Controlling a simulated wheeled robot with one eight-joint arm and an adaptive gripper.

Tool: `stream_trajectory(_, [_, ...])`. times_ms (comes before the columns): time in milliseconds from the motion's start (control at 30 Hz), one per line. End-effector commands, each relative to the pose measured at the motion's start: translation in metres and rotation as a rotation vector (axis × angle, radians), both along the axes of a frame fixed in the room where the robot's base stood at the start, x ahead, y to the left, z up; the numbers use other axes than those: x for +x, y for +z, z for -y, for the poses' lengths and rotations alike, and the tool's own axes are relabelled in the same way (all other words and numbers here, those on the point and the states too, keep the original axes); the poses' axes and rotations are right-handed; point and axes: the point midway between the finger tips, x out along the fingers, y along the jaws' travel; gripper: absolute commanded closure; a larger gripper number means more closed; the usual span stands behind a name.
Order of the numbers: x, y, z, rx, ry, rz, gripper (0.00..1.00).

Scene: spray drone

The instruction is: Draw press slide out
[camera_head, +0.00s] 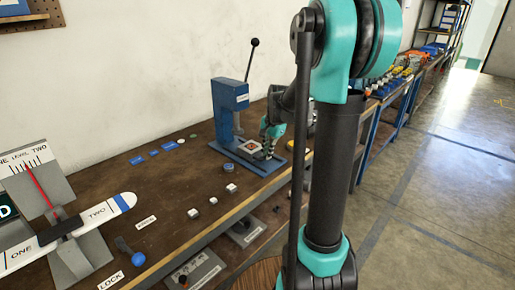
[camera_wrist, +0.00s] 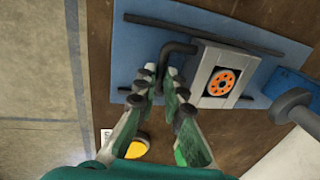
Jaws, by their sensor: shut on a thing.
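The blue press (camera_head: 230,95) stands on the bench against the wall, its lever up. Its grey slide (camera_wrist: 203,82) carries an orange disc (camera_wrist: 221,82) and sits between two dark rails on the blue base plate (camera_wrist: 140,40). A dark bent handle (camera_wrist: 178,47) leads from the slide to my gripper (camera_wrist: 160,80). My gripper is shut on this handle; the fingertips partly hide its end. In the head view, my gripper (camera_head: 271,132) is at the slide's right side, and the slide (camera_head: 249,147) lies in front of the press column. The press ram (camera_wrist: 292,106) is beside the slide, not over it.
A level gauge (camera_head: 45,205) stands at far left. A yellow button (camera_wrist: 137,148) is close to my gripper. Open floor lies right of the bench.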

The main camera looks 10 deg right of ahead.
Motion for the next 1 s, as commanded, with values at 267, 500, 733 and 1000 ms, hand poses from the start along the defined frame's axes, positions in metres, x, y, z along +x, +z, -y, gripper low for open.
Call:
stream_trajectory(267, [-0.041,0.000,0.030,0.000,-0.003,0.001,1.00])
stream_trajectory(500, [-0.056,0.000,0.041,-0.001,-0.001,0.000,1.00])
stream_trajectory(733, [-0.059,0.000,0.044,-0.003,0.000,-0.002,1.00])
stream_trajectory(1000, [-0.060,-0.001,0.044,-0.004,-0.001,-0.004,0.80])
